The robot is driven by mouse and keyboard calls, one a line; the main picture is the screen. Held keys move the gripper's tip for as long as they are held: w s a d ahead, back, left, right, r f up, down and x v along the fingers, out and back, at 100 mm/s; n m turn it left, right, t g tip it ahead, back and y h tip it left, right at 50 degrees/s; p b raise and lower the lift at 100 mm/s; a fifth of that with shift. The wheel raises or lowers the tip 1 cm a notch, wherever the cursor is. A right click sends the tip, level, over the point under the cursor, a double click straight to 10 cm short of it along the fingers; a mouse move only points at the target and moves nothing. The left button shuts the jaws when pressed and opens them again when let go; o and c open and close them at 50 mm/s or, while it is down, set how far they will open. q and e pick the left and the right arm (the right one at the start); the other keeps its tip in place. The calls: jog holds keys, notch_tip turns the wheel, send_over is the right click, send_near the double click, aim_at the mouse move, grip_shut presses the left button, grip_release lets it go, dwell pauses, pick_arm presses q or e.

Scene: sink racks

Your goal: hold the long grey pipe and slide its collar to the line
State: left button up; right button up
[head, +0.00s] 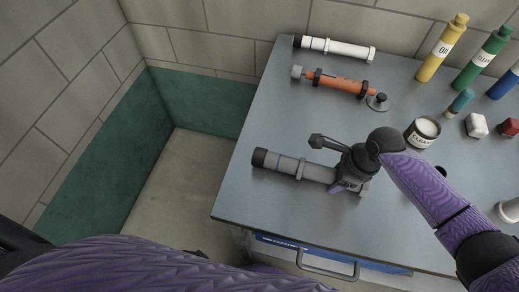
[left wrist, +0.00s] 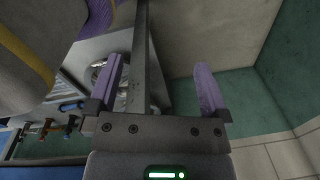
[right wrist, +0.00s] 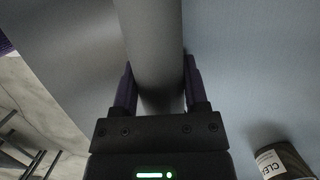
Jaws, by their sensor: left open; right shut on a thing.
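The long grey pipe (head: 318,173) lies near the table's left front edge, its black end cap (head: 259,157) toward the left. A blue line (head: 278,161) rings it near that cap. A grey collar (head: 300,168) sits around the pipe just right of the line, apart from it. My right gripper (head: 347,178) is shut on the pipe's right part and hides some of it; the right wrist view shows the pipe (right wrist: 150,45) between the fingers. My left gripper (left wrist: 157,85) is open and empty, away from the pipe; the head view shows only its arm.
A white pipe (head: 345,48) and an orange tool (head: 340,83) lie behind. Yellow (head: 442,48) and green (head: 483,58) bottles and a cleaner can (head: 422,132) stand at the right. The table (head: 245,195) is bare around the pipe's capped end.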

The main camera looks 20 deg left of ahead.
pick_arm(q)
jog(key=w+a+r+m, duration=0.1)
jog(key=w+r+m, duration=0.1)
jog(key=w+r, duration=0.45)
jog(key=w+a+r+m, duration=0.1)
jog(key=w+r+m, duration=0.15)
jog(key=w, duration=0.75)
notch_tip(320, 180, up, 23)
jog(key=m+h, duration=0.3)
jog(key=m, duration=0.7)
send_over(258, 152)
jog(key=a, duration=0.1)
jog(key=shift+g, duration=0.3)
jog(key=x, duration=0.9)
jog(key=shift+a+f, duration=0.25)
jog(key=shift+f, duration=0.2)
jog(key=shift+c, duration=0.3)
